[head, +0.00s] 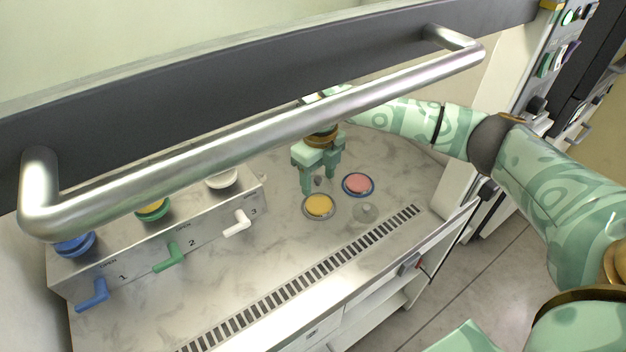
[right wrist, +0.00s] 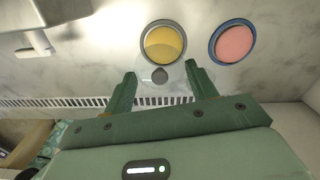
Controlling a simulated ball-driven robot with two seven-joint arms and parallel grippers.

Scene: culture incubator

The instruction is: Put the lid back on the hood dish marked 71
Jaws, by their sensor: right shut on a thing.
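My right gripper (head: 320,182) is above the hood floor, just behind the yellow dish in the head view. Its fingers, also in the right wrist view (right wrist: 161,85), are shut on a clear lid with a small grey knob (right wrist: 160,75). The yellow dish (head: 319,206) has a grey rim and looks uncovered; it is just beyond the held lid in the wrist view (right wrist: 163,42). A pink dish (head: 358,184) with a blue rim stands to its right. Another clear lid (head: 365,212) lies on the floor in front of the pink dish. I cannot read any dish marking. My left gripper is out of view.
A valve box (head: 200,240) with blue, green and white handles, numbered 1 to 3, stands at the left. A slotted grille (head: 310,275) runs along the front. The raised sash with its metal handle bar (head: 250,130) crosses above my right arm. Bare marble floor surrounds the dishes.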

